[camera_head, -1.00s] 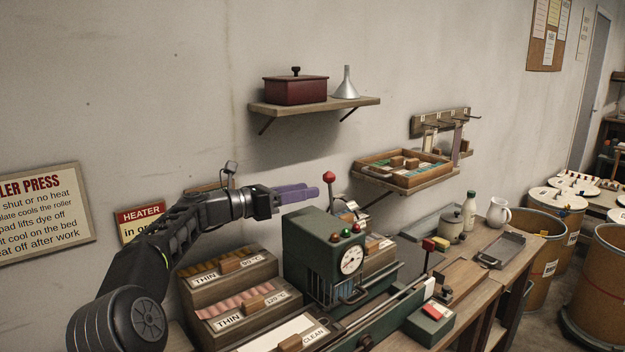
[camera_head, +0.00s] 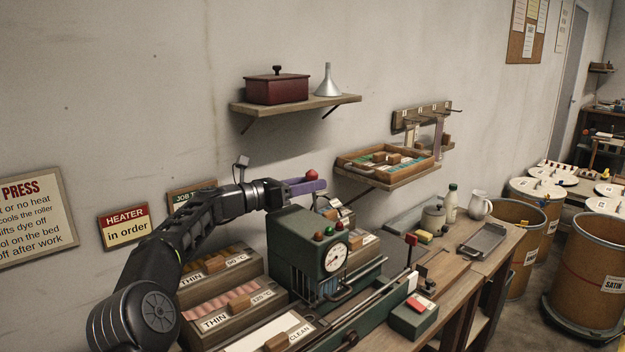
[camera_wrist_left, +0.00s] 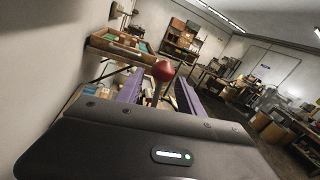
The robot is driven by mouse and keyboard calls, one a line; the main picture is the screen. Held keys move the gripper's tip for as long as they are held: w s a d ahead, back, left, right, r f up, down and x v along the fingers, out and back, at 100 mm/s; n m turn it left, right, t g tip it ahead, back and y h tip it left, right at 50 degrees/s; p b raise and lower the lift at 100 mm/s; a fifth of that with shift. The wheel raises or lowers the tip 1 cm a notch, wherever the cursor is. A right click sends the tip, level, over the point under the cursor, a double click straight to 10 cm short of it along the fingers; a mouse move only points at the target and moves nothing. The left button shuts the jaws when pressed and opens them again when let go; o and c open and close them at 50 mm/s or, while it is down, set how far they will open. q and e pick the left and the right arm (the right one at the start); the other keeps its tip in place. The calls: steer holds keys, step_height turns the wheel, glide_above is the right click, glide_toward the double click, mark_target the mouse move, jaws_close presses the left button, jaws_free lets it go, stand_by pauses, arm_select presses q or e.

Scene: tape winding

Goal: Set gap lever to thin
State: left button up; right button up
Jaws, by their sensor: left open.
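The gap lever is a thin rod with a red ball knob (camera_head: 312,175), standing behind the green press (camera_head: 310,250) with its round dial and coloured buttons. My left gripper (camera_head: 312,187) reaches in from the left above the press, its purple fingers at the knob. In the left wrist view the red knob (camera_wrist_left: 163,70) and its rod stand between the two purple fingers, which are apart on either side. The fingers do not look closed on the rod. The foot of the lever is hidden. My right gripper does not show.
Wooden trays (camera_head: 223,310) marked THIN and CLEAN stand left of the press. A shelf with a red box (camera_head: 277,88) and a funnel (camera_head: 327,80) hangs above. A tray of small parts (camera_head: 388,165) sits on a lower wall shelf at right. Drums stand at far right.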

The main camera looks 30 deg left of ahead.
arm_select(q)
steer(key=shift+w+d, duration=0.25)
steer(key=shift+w, duration=0.2)
steer(key=shift+c, duration=0.3)
jaws_close()
stand_by(0.9)
